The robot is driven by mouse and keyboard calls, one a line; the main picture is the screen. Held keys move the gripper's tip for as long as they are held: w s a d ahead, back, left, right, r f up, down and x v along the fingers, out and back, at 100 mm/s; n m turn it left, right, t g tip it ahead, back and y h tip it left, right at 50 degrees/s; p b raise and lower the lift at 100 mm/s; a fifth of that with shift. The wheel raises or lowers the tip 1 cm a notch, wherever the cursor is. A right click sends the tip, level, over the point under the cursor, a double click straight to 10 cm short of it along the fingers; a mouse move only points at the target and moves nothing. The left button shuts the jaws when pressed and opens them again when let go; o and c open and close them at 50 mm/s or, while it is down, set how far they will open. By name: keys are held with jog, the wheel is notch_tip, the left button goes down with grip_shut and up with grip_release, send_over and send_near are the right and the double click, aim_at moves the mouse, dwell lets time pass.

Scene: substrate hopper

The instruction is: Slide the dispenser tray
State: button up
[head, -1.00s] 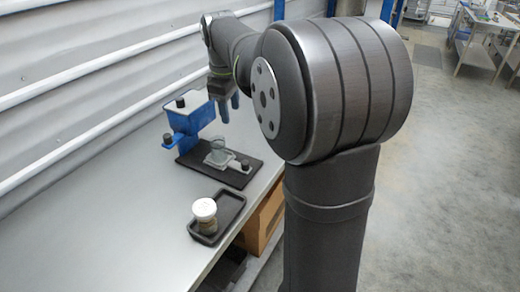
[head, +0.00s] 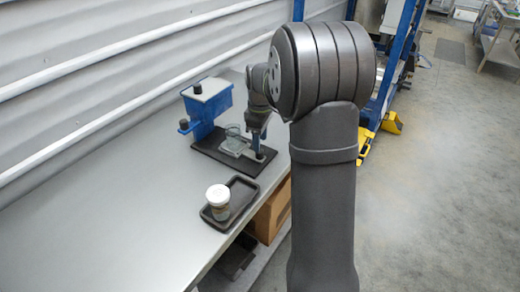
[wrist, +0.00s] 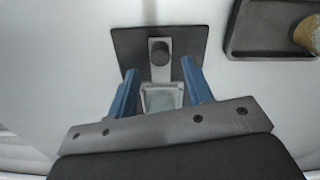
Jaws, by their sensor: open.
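The blue dispenser (head: 207,105) stands on a black base plate (head: 205,147) on the bench. Its grey tray (wrist: 161,74) lies low on the plate, with a clear glass cup (head: 234,140) on it; the cup also shows in the wrist view (wrist: 161,98). A black knob (wrist: 159,48) stands up at the tray's outer end. My gripper (head: 257,148) points down over this end. In the wrist view its blue fingers (wrist: 159,67) are open, one on each side of the tray line, with the knob just past the fingertips. I cannot tell whether they touch it.
A second black knob (head: 184,124) sticks out at the dispenser's left. The bench's left side (head: 110,215) is clear.

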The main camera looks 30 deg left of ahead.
aim_at(244, 148)
jog(key=shift+f, duration=2.35)
